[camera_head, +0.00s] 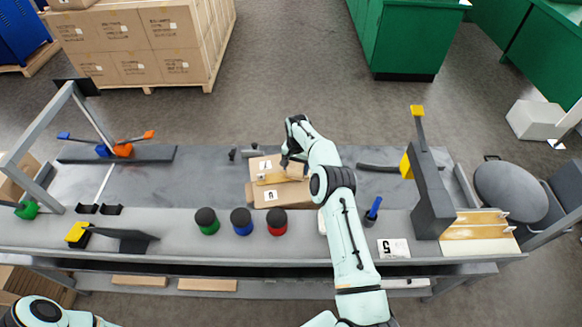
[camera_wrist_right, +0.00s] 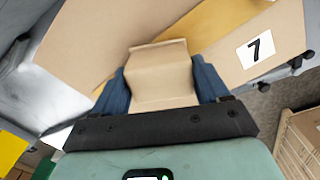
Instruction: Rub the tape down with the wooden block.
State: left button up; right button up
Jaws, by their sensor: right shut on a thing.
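A brown carton (camera_head: 262,190) lies on the grey bench, with number labels on its top. A yellowish-tan strip of tape (camera_head: 271,179) runs across its middle; the tape also shows in the right wrist view (camera_wrist_right: 205,30). My right gripper (camera_head: 290,160) is over the carton's far right part. In the right wrist view its dark blue fingers (camera_wrist_right: 163,88) are shut on the tan wooden block (camera_wrist_right: 160,75). The block is close to the tape, but I cannot tell if it touches. In the head view the gripper largely hides the block. My left gripper is out of view.
Green, blue and red capped jars (camera_head: 241,221) stand in front of the carton. A grey upright device with a yellow handle (camera_head: 428,190) stands to the right. A blue-handled tool (camera_head: 373,210) and a label card (camera_head: 393,248) lie nearer. The bench left of the carton is mostly clear.

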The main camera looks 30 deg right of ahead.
jog(key=shift+s+d+f, duration=0.1)
jog(key=shift+s+d, duration=0.35)
jog(key=shift+d, duration=0.75)
jog(key=shift+s+d+r, duration=0.1)
jog(key=shift+s+d, duration=0.35)
jog(key=shift+d, duration=0.75)
jog(key=shift+s+d+f, duration=0.1)
jog(key=shift+s+d, duration=0.35)
jog(key=shift+d, duration=0.75)
jog(key=shift+w+a, duration=0.65)
jog(key=shift+a, duration=1.2)
jog(key=shift+w+a, duration=0.7)
jog(key=shift+a, duration=1.1)
jog(key=shift+w+a, duration=0.65)
jog(key=shift+a, duration=1.2)
notch_tip(320, 180, up, 6)
notch_tip(320, 180, up, 3)
jog(key=shift+d+r, duration=0.1)
